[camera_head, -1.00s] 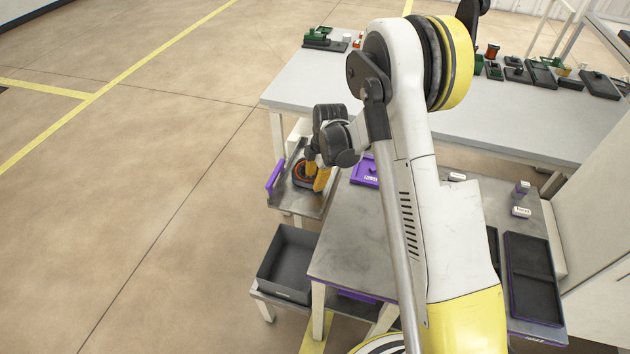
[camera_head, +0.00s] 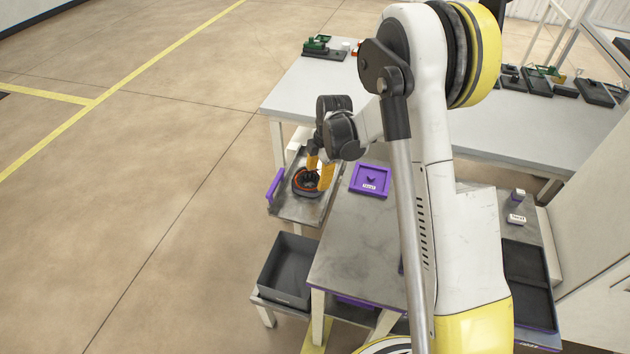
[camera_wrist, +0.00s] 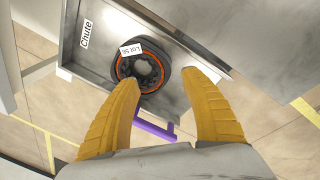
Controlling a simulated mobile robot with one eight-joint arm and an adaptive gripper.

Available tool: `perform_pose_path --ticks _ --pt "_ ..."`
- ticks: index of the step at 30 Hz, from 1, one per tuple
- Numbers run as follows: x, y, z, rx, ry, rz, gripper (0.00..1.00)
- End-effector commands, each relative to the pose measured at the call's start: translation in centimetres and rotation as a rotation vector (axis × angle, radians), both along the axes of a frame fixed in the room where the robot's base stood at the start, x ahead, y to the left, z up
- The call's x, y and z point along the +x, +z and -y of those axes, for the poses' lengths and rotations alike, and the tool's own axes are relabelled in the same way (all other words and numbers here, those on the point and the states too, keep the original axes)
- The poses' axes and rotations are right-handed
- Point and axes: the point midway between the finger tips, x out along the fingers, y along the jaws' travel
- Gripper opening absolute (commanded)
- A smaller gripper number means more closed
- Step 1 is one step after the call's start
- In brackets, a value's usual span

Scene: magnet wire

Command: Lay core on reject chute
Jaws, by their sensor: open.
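The core (camera_wrist: 142,69) is a dark ring with an orange band and a white "Lot 56" tag. It lies on the metal reject chute (camera_wrist: 92,58), which bears a "Chute" label in the wrist view. In the head view the core (camera_head: 306,186) rests on the chute (camera_head: 290,211), which has a purple bar (camera_head: 274,184) at its left side. My gripper (camera_wrist: 166,82) is open, with its two yellow fingers apart and the core beyond their tips. In the head view my gripper (camera_head: 319,171) is just above the core, partly overlapping it.
A purple tray (camera_head: 371,180) lies on the grey table (camera_head: 345,240) right of the chute. A dark bin (camera_head: 288,268) stands below and in front of the chute. A long white table (camera_head: 480,130) with several parts is behind. Open floor lies to the left.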

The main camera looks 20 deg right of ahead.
Motion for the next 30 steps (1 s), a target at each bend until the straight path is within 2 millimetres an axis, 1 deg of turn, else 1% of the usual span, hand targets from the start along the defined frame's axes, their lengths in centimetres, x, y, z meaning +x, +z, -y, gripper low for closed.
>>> perform_pose_path --ticks 1,3,6,11,13,14,16,20,21,23,24,26,27,29,30 --pt "-0.2 1.6 0.1 0.0 -0.001 0.0 0.54" --pt "-0.4 3.0 0.3 0.0 0.0 0.0 0.54" --pt "-0.6 4.4 0.5 0.0 0.0 0.0 0.54" --pt "-0.9 5.9 0.6 0.0 -0.007 0.001 0.54" --pt "-1.2 7.1 0.5 0.002 -0.04 0.007 0.54" --pt "-1.5 7.8 0.5 0.004 -0.066 0.011 0.54" --pt "-2.5 10.1 0.3 0.011 -0.153 0.027 0.54" --pt "-5.7 15.5 0.0 0.04 -0.39 0.071 0.54" --pt "-6.9 17.1 -0.1 0.055 -0.47 0.087 0.54" --pt "-8.8 19.3 -0.3 0.082 -0.591 0.111 0.54" --pt "-10.1 20.5 -0.4 0.102 -0.671 0.126 0.54" --pt "-12.2 22.2 -0.5 0.136 -0.788 0.15 0.54" --pt "-13.7 23.1 -0.6 0.161 -0.866 0.164 0.54" --pt "-15.8 24.2 -0.7 0.204 -0.981 0.187 0.54" --pt "-17.3 24.8 -0.8 0.234 -1.056 0.2 0.54"
